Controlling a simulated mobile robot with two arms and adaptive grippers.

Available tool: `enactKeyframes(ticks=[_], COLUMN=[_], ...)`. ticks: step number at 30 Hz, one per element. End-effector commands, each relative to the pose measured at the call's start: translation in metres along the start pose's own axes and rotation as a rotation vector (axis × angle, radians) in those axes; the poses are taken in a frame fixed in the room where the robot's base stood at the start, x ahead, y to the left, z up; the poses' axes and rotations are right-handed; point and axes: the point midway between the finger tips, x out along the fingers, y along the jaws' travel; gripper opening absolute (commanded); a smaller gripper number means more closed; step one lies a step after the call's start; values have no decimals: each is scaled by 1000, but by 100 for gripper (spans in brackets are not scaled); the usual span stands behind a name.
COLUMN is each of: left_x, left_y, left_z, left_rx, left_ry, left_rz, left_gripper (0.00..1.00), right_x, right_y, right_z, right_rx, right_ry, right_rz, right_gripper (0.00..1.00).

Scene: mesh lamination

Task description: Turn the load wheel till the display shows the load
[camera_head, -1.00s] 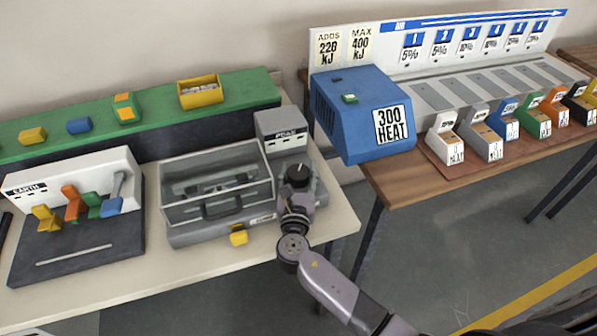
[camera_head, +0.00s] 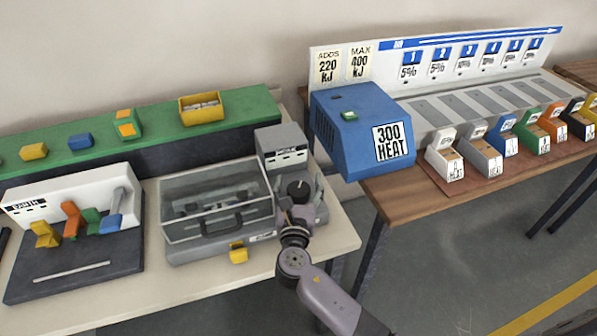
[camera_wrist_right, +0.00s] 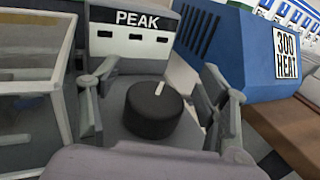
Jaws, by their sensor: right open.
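The load wheel (camera_head: 297,190) is a black round knob with a pale mark on its rim, on the grey base of a tester with a clear cover (camera_head: 215,198). It is large in the right wrist view (camera_wrist_right: 154,110), its pale mark at the upper right. The display (camera_wrist_right: 135,40) behind it reads PEAK above three dark dashes, with no number readable. My right gripper (camera_head: 299,202) is open, with one finger on each side of the wheel. In the wrist view (camera_wrist_right: 158,112) both fingers look apart from the wheel. My left gripper is not in view.
A blue 300 HEAT box (camera_head: 360,125) stands to the right on a wooden table. A board with coloured levers (camera_head: 75,265) is at the left. A green shelf (camera_head: 240,107) runs behind. A yellow tab (camera_head: 238,255) sticks out at the tester's front.

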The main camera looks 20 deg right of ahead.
Motion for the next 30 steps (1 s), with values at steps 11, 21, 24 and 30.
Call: enactKeyframes(ticks=[11, 21, 24, 30], left_x=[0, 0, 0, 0], left_y=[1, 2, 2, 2], left_z=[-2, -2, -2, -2], left_rx=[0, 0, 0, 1], left_ry=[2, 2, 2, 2], left_rz=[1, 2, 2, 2], left_gripper=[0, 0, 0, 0], right_x=[0, 0, 0, 0], right_y=[0, 0, 0, 0], right_z=[70, 82, 82, 82], right_rx=[4, 1, 0, 0], right_ry=[-2, 0, 0, 0], right_rz=[0, 0, 0, 0], right_gripper=[69, 69, 69, 69])
